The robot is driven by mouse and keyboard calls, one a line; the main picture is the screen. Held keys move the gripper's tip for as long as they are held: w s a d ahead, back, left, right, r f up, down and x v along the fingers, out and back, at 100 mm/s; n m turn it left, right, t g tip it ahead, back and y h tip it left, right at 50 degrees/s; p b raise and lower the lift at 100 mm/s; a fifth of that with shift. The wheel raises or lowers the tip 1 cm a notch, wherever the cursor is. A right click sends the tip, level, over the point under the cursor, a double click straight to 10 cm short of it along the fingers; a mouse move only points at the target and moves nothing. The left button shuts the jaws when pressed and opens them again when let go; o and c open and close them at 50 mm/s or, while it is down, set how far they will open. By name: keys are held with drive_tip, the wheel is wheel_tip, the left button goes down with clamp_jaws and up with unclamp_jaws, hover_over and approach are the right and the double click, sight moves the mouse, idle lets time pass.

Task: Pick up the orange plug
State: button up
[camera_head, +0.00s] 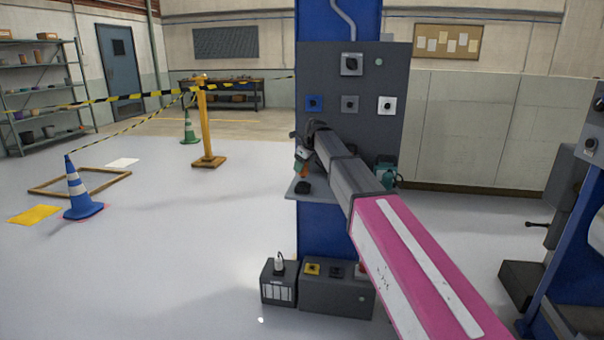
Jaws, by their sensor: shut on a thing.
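My arm reaches from the lower right to the dark grey panel (335,95) on the blue column. My gripper (302,158) is at the panel's lower left, above a small grey shelf (296,190). It is small and partly hidden by my arm. A bit of orange, the orange plug (303,170), shows at the fingertips, and my gripper is shut on it. The plug appears just above the shelf; whether it touches the shelf cannot be told. A black plug (303,187) sits on the shelf just below. A teal plug (388,176) shows right of my arm.
Grey boxes (335,293) stand at the column's foot. A blue machine (575,255) is at right.

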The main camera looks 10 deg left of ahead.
drive_tip(key=s+a+r, duration=0.6)
drive_tip(key=s+r, duration=0.1)
drive_tip(key=s, duration=0.2)
drive_tip(key=shift+s+a+r, duration=0.2)
drive_tip(key=shift+s+a, duration=0.1)
drive_tip(key=w+d+r+n+t+y, duration=0.5)
drive_tip(key=w+d+r+n+t, duration=0.2)
drive_tip(key=w+d+r, duration=0.15)
drive_tip(key=w+d+r+m+t+h, duration=0.1)
drive_tip(key=w+d+r+t, duration=0.2)
drive_tip(key=d+t, duration=0.35)
drive_tip(key=w+d+r+m+t+h, duration=0.2)
drive_tip(key=w+d+r+t, duration=0.1)
drive_tip(key=d, duration=0.6)
drive_tip(key=w, duration=0.7)
drive_tip(key=shift+w+r, duration=0.15)
drive_tip(key=shift+w+d, duration=0.1)
drive_tip(key=shift+w, duration=0.65)
idle(0.8)
